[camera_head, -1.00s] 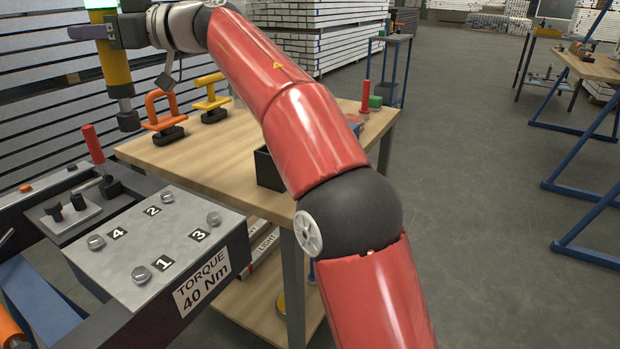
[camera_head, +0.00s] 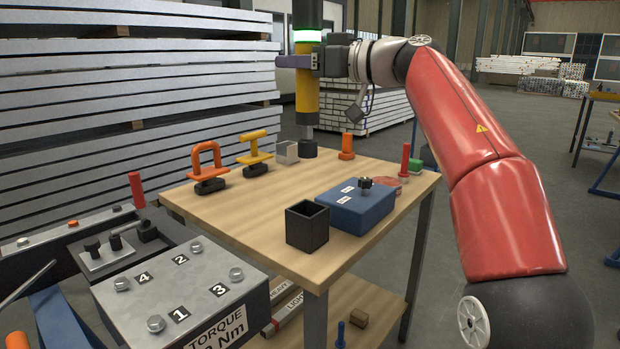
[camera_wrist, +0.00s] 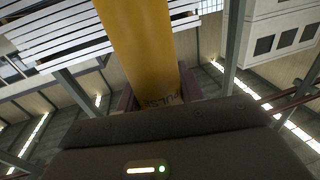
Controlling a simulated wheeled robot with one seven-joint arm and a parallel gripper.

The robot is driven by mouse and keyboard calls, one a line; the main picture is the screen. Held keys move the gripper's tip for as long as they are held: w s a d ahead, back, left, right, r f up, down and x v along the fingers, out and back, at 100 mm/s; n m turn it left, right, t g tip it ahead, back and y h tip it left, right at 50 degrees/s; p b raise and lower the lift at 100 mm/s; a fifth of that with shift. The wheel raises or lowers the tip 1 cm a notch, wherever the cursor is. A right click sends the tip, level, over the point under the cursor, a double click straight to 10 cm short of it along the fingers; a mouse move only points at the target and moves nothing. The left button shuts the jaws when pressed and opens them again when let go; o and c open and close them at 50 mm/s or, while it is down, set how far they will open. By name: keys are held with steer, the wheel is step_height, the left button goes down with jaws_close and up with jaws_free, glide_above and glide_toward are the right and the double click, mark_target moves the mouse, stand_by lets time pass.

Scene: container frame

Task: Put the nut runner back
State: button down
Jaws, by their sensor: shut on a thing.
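The nut runner (camera_head: 306,95) is an upright tool with a yellow body, a black top, a green light ring and a dark socket end pointing down. My gripper (camera_head: 297,62) is shut around its upper body, in from the right. The socket end appears over the rear of the wooden table, between a small grey box (camera_head: 287,152) and an orange peg (camera_head: 347,146). I cannot tell its height above the table. In the wrist view the yellow body of the nut runner (camera_wrist: 143,45), lettered "PULSE", sits between my dark fingers.
The wooden table (camera_head: 245,215) holds an orange handle (camera_head: 207,160), a yellow handle (camera_head: 255,147), an open black box (camera_head: 307,225), a blue box (camera_head: 352,208) and a red-handled tool (camera_head: 405,158). A bolted metal block (camera_head: 185,280) marked "TORQUE" stands front left.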

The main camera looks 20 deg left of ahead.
step_height(320, 180, down, 18)
steer(key=b, duration=1.1)
steer(key=shift+s+b, duration=0.1)
steer(key=shift+b, duration=0.25)
steer(key=c, duration=1.3)
jaws_free()
steer(key=shift+a+f, duration=0.1)
steer(key=shift+f, duration=0.15)
steer(key=shift+c, duration=0.2)
steer(key=o, duration=0.4)
steer(key=shift+o, duration=0.2)
steer(key=s+d, duration=0.2)
steer(key=d, duration=1)
steer(key=shift+s+r+p, duration=0.15)
steer(key=shift+r+p, duration=0.05)
steer(key=shift+p, duration=0.25)
